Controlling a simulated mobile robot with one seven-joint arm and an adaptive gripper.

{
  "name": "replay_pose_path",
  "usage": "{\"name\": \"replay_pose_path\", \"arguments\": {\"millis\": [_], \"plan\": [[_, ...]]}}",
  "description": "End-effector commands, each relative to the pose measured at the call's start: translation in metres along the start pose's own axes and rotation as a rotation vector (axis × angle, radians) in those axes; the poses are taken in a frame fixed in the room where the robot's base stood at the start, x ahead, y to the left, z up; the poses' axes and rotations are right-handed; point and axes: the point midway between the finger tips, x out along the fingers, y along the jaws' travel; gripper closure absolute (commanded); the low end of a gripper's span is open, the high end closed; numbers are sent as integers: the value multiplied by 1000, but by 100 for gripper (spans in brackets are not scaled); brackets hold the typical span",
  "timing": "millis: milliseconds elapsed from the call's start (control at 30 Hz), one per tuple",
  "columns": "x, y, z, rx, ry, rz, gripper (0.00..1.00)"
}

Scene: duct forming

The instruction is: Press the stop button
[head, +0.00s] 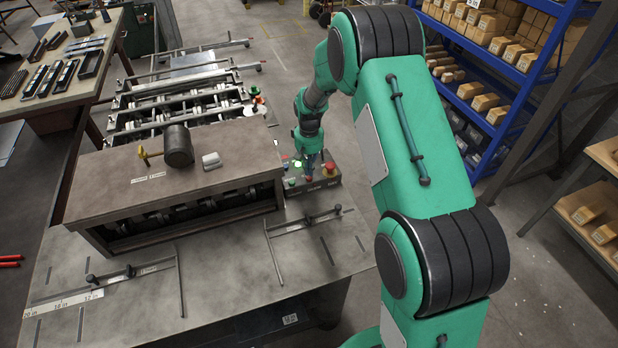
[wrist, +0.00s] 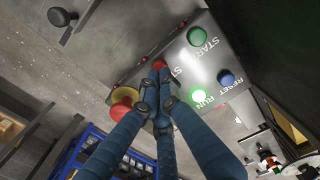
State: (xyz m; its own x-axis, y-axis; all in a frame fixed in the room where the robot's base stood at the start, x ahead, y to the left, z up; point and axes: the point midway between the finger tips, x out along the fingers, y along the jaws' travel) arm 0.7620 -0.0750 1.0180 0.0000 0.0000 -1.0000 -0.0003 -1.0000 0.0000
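The control box (head: 318,186) stands at the right end of the machine on the table. In the wrist view its grey panel (wrist: 181,72) carries a red stop button (wrist: 158,65), its label largely hidden by my fingers. My gripper (wrist: 158,78) has its blue fingers drawn together, with nothing seen between them. The fingertips are right by the red button; I cannot tell whether they touch it. In the head view my gripper (head: 309,160) is above the box, near the small red button (head: 309,178).
A red mushroom button on yellow (wrist: 123,98) sits just left of my fingers. A green START button (wrist: 196,36), a blue RESET button (wrist: 226,78) and a lit green RUN light (wrist: 199,96) are on the panel. The machine cover (head: 110,180) is left of the box.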

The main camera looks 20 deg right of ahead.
Motion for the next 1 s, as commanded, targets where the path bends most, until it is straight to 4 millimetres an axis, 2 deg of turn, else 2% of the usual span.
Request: {"name": "replay_pose_path", "arguments": {"millis": [1000], "plan": [[13,0,0,0,0,0,100]]}}
